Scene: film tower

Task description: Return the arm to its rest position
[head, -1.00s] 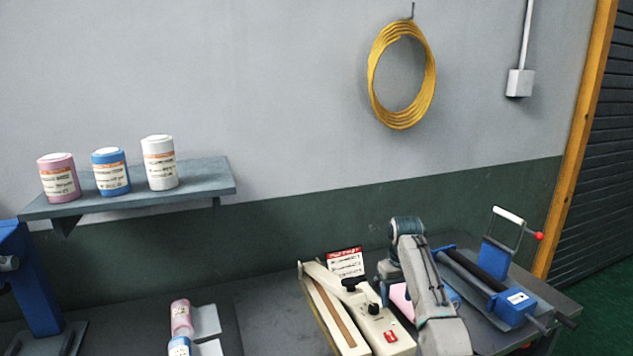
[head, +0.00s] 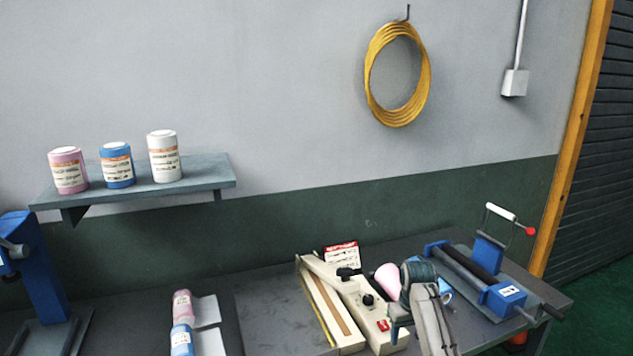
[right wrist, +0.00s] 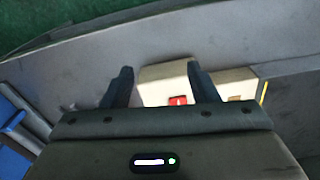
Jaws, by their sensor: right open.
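My right arm comes in from the bottom of the head view, low over the right part of the bench. Its gripper (right wrist: 160,88) shows in the right wrist view with its two dark fingers apart and nothing between them. Beyond the fingers lies the end of the cream sealer (right wrist: 165,80) with its red switch. In the head view the cream sealer (head: 350,287) lies just left of my right arm. My left gripper is not in view.
A blue roller device (head: 500,297) stands at the bench's right end. A pink roll (head: 388,279) is partly hidden behind my right arm. Pink (head: 182,304) and blue (head: 181,341) rolls lie at the front left. Three canisters stand on the wall shelf (head: 205,174). A dark mat (head: 275,318) is clear.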

